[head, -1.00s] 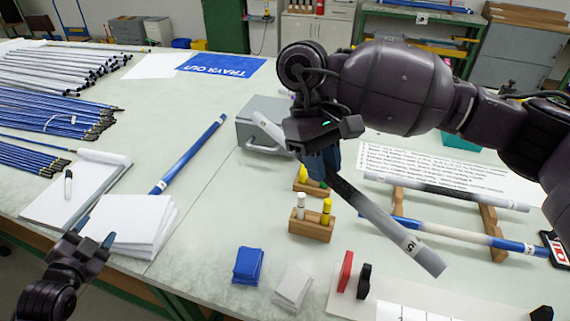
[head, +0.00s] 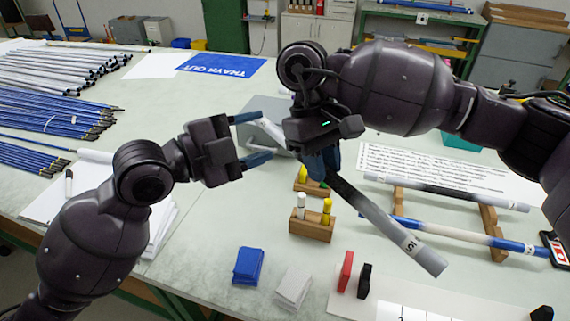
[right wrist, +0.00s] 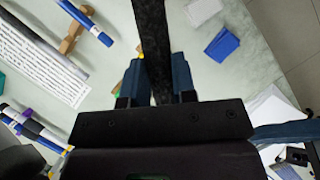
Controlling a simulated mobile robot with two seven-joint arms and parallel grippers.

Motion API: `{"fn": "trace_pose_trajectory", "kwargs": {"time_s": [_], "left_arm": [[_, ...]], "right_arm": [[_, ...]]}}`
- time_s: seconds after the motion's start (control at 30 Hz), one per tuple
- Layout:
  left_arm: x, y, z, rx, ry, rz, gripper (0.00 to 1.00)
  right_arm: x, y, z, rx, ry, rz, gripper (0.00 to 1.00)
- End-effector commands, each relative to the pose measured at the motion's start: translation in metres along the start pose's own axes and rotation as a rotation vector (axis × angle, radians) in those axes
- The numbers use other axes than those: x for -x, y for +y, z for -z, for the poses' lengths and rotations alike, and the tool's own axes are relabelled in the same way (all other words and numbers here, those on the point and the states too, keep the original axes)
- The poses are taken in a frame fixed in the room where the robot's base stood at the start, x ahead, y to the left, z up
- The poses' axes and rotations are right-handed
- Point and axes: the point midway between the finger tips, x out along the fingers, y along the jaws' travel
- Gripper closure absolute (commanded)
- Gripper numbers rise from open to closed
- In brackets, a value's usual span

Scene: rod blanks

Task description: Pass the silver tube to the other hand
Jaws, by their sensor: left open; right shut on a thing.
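The silver tube (head: 395,232) is grey with a dark middle and a pale marked band near its lower right end. My right gripper (head: 325,160) is shut on it near its middle and holds it tilted above the table. The dark part of the tube (right wrist: 152,45) shows between the right fingers in the right wrist view. Its upper left end (head: 270,130) shows at my left gripper. My left gripper (head: 258,138) is open, with blue fingers pointing right, near that end. I cannot tell whether the end lies between the fingers.
A grey box (head: 288,142) stands behind the grippers. Below are a wooden block with yellow and white pegs (head: 312,225), blue cards (head: 248,267) and grey cards (head: 293,287). At right, a wooden rack (head: 487,215) bears two tubes. Bundled rods (head: 60,75) lie at far left.

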Motion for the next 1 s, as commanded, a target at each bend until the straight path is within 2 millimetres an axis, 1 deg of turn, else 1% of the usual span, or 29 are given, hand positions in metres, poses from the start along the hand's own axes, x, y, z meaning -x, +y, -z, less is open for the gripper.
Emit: {"fn": "trace_pose_trajectory", "kwargs": {"time_s": [0.03,0.2,0.4,0.5,0.6,0.77,0.87,1.0], "left_arm": [[-0.006,-0.001,0.021,-0.042,0.05,-0.036,0.44],[-0.015,0.008,0.082,-0.182,0.204,-0.179,0.44],[-0.013,0.029,0.087,-0.297,0.208,-0.464,0.44],[-0.009,0.035,0.082,-0.329,0.193,-0.569,0.44],[-0.005,0.038,0.079,-0.353,0.182,-0.637,0.44],[-0.005,0.042,0.077,-0.366,0.177,-0.681,0.44],[-0.011,0.048,0.077,-0.366,0.177,-0.684,0.44],[-0.025,0.06,0.079,-0.364,0.179,-0.683,0.44]], "right_arm": [[0.0,0.0,0.0,0.0,0.0,0.0,0.99],[0.0,0.0,0.0,0.0,0.0,0.0,0.99],[0.0,0.0,0.0,0.0,0.0,0.0,0.99],[0.0,0.0,0.0,0.0,0.0,0.0,0.99],[0.0,0.0,0.0,0.0,0.0,0.0,0.99],[0.0,0.0,0.0,0.0,0.0,0.0,0.99],[0.0,0.0,0.0,0.0,0.0,0.0,0.99],[0.0,0.0,0.0,0.0,0.0,0.0,0.99]]}}
